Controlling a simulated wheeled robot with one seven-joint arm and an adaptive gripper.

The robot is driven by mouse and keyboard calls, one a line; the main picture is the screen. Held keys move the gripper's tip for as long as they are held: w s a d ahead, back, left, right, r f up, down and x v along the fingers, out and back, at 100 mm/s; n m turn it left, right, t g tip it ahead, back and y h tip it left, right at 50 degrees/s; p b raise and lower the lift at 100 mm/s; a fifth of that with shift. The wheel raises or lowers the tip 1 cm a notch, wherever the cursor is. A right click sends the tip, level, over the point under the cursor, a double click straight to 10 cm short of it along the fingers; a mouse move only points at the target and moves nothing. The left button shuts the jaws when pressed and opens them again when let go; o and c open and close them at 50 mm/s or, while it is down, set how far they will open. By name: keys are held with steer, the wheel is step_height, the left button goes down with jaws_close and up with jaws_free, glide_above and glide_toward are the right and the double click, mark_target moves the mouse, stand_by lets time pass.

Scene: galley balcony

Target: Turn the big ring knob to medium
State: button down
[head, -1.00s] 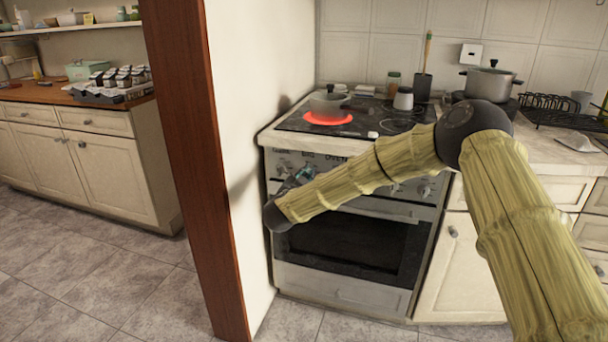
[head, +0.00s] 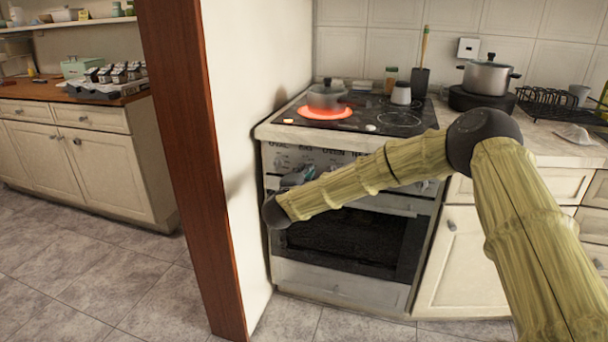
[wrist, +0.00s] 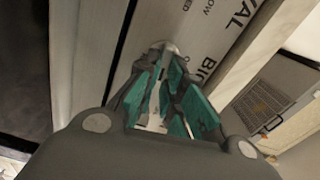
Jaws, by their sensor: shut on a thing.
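The stove (head: 345,255) stands ahead with a light control panel under its black hob. Printed words such as OVAL and BIG run along the panel. My gripper (head: 298,176), with teal fingers, is at the left part of the panel, below the BIG label. In the wrist view my gripper (wrist: 168,60) is shut on a pale round knob (wrist: 170,47) beside the letters BI, which I take as the big ring knob. The fingers cover most of it, so its pointer and setting cannot be read. A ring (head: 322,113) on the hob glows red.
A grey pot (head: 326,95) sits on the glowing ring. A larger lidded pot (head: 488,75) stands at the right on a dark stand. A wall end with a brown wooden edge (head: 185,150) rises close to the stove's left side. The floor in front is clear.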

steer(key=shift+f+m, duration=0.2)
steer(key=shift+m, duration=0.4)
steer(key=c, duration=1.5)
jaws_free()
steer(key=shift+d, duration=0.1)
steer(key=shift+c, duration=0.2)
steer(key=shift+s, duration=0.15)
steer(key=v, duration=1.1)
steer(key=shift+s, duration=0.35)
